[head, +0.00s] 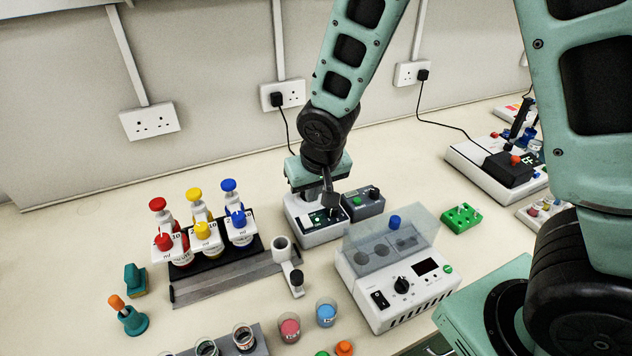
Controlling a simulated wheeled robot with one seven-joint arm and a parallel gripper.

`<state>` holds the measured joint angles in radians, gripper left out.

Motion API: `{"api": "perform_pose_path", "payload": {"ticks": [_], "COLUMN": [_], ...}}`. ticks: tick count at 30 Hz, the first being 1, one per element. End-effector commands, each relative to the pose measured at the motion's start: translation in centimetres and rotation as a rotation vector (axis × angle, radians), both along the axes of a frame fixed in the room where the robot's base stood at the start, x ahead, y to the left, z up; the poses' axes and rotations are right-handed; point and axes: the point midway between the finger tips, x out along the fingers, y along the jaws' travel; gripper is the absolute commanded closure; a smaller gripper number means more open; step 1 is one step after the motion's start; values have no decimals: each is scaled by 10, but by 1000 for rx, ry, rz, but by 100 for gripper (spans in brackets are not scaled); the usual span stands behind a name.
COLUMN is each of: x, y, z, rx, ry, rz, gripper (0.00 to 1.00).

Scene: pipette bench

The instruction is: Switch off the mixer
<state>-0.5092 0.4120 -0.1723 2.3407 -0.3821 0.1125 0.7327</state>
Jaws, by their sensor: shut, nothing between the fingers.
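A small white device (318,236) with a dark front panel and small green lights stands mid-bench; it looks like the mixer, though no label is readable. My gripper (333,207) points down right at its panel. The fingers are shut and empty, with the tips close to the panel; I cannot tell if they touch it. My wrist hides the back and top of the device, and the switch itself is too small to make out.
A grey box (365,204) with a green button adjoins on the right. A white lidded instrument (403,290) stands in front. A bottle rack (215,258) with red, yellow and blue dispensers is left. Beakers (326,312) stand nearer. A green block (461,218) lies right.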

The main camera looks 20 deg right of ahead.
Motion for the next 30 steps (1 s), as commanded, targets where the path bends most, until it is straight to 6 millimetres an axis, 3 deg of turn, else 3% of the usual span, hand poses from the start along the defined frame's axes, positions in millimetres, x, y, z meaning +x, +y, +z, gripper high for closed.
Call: {"api": "perform_pose_path", "payload": {"ticks": [10, 30], "x": [-12, -6], "y": [0, 0], "z": [35, 37], "rx": [0, -2], "ry": [-1, -8], "rz": [0, -1], "gripper": [100, 100]}}
